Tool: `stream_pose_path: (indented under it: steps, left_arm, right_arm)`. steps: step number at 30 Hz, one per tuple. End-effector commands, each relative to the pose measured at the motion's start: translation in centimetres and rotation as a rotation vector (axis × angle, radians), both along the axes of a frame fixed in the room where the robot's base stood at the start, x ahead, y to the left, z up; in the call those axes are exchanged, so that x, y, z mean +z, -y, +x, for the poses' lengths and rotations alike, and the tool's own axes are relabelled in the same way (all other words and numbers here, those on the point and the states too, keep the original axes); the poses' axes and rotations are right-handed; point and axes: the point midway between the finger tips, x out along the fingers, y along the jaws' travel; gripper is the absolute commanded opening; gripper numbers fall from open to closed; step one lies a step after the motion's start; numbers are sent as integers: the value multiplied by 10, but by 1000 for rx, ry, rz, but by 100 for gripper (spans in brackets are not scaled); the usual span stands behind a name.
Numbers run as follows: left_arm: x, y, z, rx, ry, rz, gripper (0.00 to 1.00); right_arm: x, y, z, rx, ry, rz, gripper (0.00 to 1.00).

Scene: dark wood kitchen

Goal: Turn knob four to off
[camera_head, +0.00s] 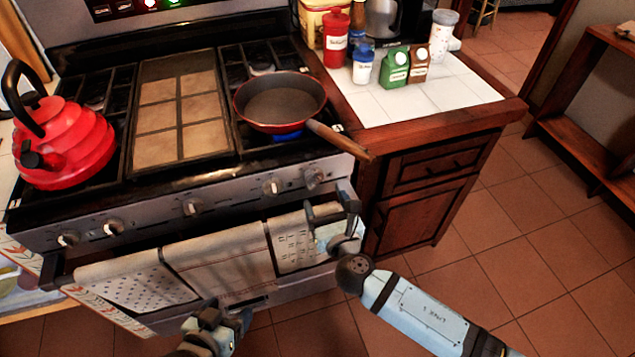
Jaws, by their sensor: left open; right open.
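A row of several white-and-metal knobs runs along the stove's front panel (150,215). Counted from the left, knob four (272,187) sits right of the panel's middle, below the red pan. My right gripper (330,208) is open and empty, in front of the oven towels, just below and right of knob four and apart from the knobs. My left gripper (212,322) is low at the bottom edge, in front of the oven door, touching nothing I can see.
A red-rimmed pan (279,102) sits on the right burner over a blue flame (287,135); its wooden handle (338,139) juts past the stove front. A red kettle (75,145) stands at left. Towels (215,255) hang on the oven handle. Jars stand on the tiled counter (455,90).

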Motion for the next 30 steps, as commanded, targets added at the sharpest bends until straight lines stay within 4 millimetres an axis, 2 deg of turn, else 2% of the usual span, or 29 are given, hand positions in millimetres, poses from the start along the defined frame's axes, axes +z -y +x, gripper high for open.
stream_pose_path:
  steps: [3, 9, 14, 22, 23, 29, 30]
  left_arm:
    - [-3, 0, 0, -1, -1, 2, 73]
    - [-6, -3, -1, -6, -1, 11, 73]
    - [-6, -4, -1, -10, 1, 17, 73]
    - [-3, -4, 0, -8, 6, 14, 73]
    - [-3, -3, 0, -8, 6, 14, 73]
    - [-3, -2, 1, -6, 6, 10, 73]
    - [-3, -2, 1, -6, 6, 9, 73]
  right_arm:
    - [0, -8, 24, 0, 2, 1, 74]
    - [0, -17, 51, 0, 1, 1, 74]
    - [-1, -20, 61, 0, -1, 1, 74]
    - [0, -20, 62, 0, -2, 2, 74]
    - [0, -20, 62, 0, -2, 2, 72]
    - [0, -20, 62, 0, -2, 2, 26]
    - [0, -20, 62, 0, -2, 2, 24]
